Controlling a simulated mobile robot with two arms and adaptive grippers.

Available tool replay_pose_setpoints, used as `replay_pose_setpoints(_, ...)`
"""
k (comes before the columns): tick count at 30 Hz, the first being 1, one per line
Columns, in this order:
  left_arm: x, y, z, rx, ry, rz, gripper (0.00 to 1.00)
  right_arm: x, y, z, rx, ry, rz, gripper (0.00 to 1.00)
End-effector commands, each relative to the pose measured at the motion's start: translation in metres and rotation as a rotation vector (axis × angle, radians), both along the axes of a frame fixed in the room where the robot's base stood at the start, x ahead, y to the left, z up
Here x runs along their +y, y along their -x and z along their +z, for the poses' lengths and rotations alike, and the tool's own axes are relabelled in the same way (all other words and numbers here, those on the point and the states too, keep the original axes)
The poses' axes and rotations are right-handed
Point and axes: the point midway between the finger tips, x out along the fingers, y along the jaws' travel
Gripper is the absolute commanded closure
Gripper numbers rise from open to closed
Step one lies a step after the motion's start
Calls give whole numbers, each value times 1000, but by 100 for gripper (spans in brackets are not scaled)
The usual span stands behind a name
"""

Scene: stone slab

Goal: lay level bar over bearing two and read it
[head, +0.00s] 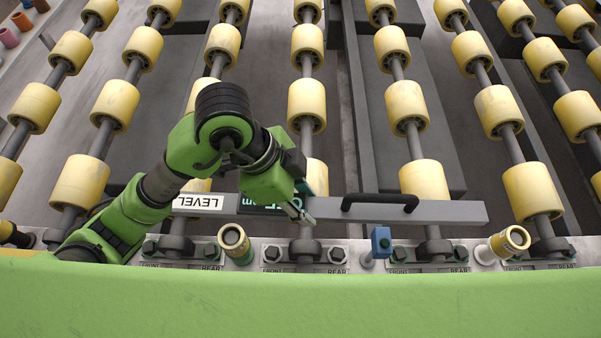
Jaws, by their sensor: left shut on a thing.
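The level bar (450,212) is a long grey beam lying crosswise in the head view, just beyond the row of bearings. It has a white LEVEL label (199,202), a dark display (258,209) with green characters and a black handle (380,200) at right. My left gripper (298,212) is shut on the bar near its middle, and the arm partly hides the display, so I cannot read it. The second bearing from the left (305,246) sits under or just in front of the bar. I cannot tell whether they touch. My right gripper is out of view.
Rows of yellow rollers (306,101) on grey shafts fill the area behind. A yellow-topped cylinder (235,243), a blue-headed part (381,243) and a tilted yellow-ended cylinder (509,242) stand among the bearing bolts. A green surface (300,300) spans the front.

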Motion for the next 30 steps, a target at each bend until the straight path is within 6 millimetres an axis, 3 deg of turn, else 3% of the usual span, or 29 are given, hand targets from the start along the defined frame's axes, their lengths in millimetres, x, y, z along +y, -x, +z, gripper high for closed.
replay_pose_setpoints(14,1,-90,-37,2,-1,16,100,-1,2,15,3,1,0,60)
replay_pose_setpoints(18,1,-111,-64,3,-1,15,100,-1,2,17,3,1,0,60)
replay_pose_setpoints(22,0,-124,-81,2,0,12,100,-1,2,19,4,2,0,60)
replay_pose_setpoints(30,1,-137,-97,-1,0,11,100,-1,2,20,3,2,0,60)
